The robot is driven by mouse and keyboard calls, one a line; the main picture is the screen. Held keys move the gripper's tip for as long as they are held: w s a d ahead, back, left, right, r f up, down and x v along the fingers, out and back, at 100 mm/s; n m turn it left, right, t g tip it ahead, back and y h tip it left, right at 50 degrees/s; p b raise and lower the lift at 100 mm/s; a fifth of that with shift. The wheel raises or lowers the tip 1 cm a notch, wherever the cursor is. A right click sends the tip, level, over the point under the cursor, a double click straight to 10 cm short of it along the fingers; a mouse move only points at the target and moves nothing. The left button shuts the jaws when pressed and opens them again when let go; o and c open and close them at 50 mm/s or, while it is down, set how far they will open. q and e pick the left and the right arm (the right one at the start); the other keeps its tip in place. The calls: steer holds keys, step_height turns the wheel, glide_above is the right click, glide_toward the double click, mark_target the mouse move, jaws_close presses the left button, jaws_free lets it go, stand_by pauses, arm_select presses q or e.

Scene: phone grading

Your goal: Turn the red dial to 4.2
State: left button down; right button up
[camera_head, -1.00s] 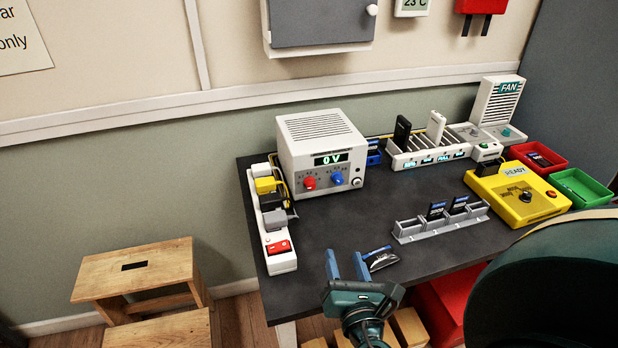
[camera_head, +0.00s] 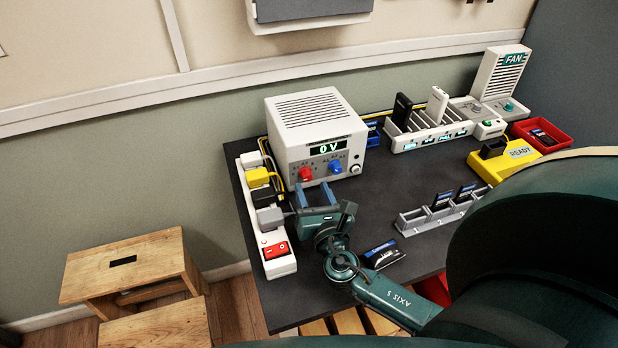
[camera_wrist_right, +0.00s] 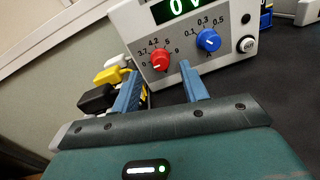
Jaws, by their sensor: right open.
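The red dial (camera_head: 305,174) is on the front of the white power supply (camera_head: 310,108), left of a blue dial (camera_head: 335,166). In the right wrist view the red dial (camera_wrist_right: 160,61) has a scale marked 0, 3.7, 4.2, 5 and 9; its pale mark looks turned to the lower left, near 0. The display (camera_head: 327,148) reads 0 V. My right gripper (camera_head: 314,193) is open and empty in front of the panel. In the right wrist view its fingertips (camera_wrist_right: 158,72) are apart, either side of the dial and short of it. My left gripper is not in view.
A white power strip (camera_head: 284,262) with plugs and a red switch stands close left of my right gripper. A grey slotted rack (camera_head: 412,220), a small dark-blue item (camera_head: 380,252) and a yellow tester (camera_head: 515,157) are to the right. The dark table between is clear.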

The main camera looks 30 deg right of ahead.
mark_target(308, 178)
steer(key=shift+x, duration=1.9)
steer(key=shift+c, duration=0.4)
jaws_close()
